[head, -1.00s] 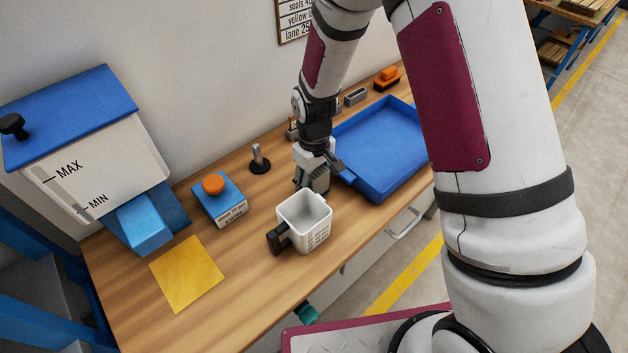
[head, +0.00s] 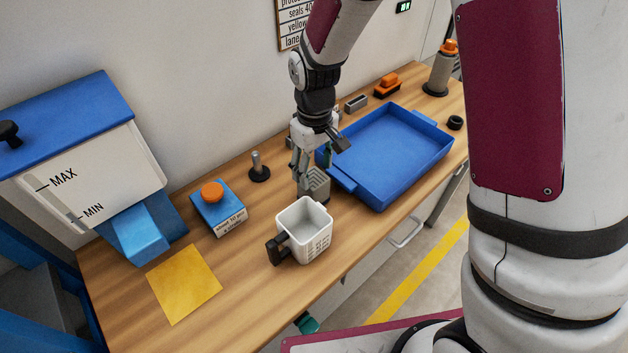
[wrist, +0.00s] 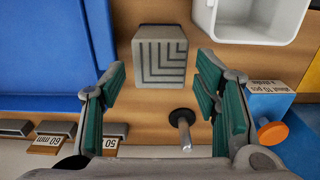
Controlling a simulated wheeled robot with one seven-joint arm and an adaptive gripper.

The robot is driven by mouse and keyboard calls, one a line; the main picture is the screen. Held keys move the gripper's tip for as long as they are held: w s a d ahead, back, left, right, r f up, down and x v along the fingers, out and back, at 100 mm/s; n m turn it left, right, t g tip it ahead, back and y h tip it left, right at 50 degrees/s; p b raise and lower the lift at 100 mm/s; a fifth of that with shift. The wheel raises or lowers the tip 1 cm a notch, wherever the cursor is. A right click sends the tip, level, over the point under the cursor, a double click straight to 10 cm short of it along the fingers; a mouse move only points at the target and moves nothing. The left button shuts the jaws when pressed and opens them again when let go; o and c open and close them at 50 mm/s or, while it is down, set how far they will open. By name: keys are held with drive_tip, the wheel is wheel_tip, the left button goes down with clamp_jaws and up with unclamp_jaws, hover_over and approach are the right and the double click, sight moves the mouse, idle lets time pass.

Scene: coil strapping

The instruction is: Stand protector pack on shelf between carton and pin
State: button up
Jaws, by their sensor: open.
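The protector pack, a grey block with nested L-shaped lines on its end, stands on the bench beside the blue tray in the head view (head: 319,184). In the wrist view the pack (wrist: 160,58) lies ahead of the fingertips, roughly centred between them. My gripper (head: 318,163) is open and empty, close behind the pack; its green pads show in the wrist view (wrist: 162,88). The pin (head: 258,168), a metal post on a black base, stands left of the gripper; it also shows in the wrist view (wrist: 184,130). The blue labelled carton (head: 219,211) with an orange knob is farther left.
A white mug-like container (head: 305,232) with a black handle stands in front of the pack. The blue tray (head: 375,204) is close on the right. A yellow sheet (head: 184,283) lies at left. Bare bench shows between carton and pin.

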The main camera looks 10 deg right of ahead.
drive_tip(key=shift+r, duration=2.05)
